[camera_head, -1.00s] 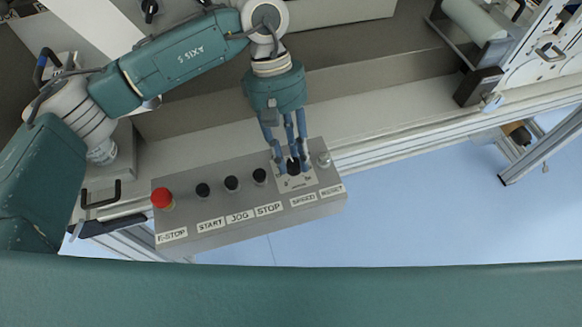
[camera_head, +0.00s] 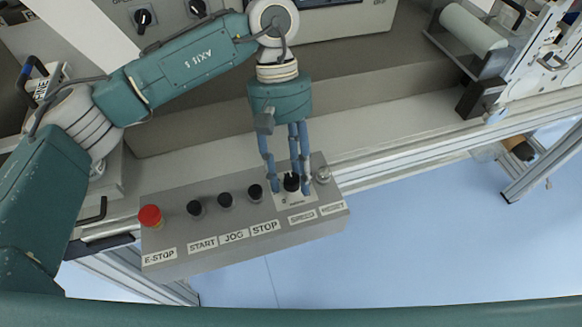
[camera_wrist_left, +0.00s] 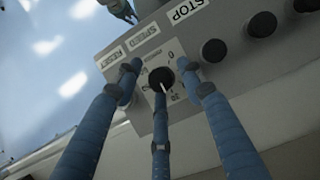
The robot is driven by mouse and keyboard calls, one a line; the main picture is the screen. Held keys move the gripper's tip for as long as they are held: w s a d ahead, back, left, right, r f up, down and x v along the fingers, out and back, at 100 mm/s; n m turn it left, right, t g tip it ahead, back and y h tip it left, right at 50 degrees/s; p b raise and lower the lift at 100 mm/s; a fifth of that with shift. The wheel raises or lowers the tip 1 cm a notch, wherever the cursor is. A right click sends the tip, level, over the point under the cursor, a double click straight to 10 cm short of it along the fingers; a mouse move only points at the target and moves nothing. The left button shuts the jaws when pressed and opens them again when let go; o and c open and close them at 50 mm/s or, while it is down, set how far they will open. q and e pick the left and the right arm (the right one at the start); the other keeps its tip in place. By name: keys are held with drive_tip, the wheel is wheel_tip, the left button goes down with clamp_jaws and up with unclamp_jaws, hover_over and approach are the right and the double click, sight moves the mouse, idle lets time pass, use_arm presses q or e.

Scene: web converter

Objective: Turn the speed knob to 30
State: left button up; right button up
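The speed knob (camera_head: 291,183) is a black knob on a pale dial plate (camera_head: 291,200) near the right end of the grey control box. In the left wrist view the knob (camera_wrist_left: 161,79) has a white pointer line aimed down toward blurred dial numbers; a 0 shows on the opposite side. My left gripper (camera_head: 289,188) has its three blue fingers spread around the knob. In the left wrist view the two side fingertips stand apart from the knob; whether the middle finger touches it, I cannot tell.
The control box (camera_head: 180,255) also carries a red E-stop button (camera_head: 150,216), black START (camera_head: 195,208), JOG (camera_head: 225,200) and STOP (camera_head: 255,193) buttons, and a pale RESET button (camera_head: 323,174). A pale machine rail (camera_head: 400,158) runs behind. Blue floor (camera_head: 430,240) lies clear in front.

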use_arm(q)
drive_tip(key=shift+r, duration=0.1)
drive_tip(key=v, duration=1.2)
drive_tip(key=shift+s, duration=0.15)
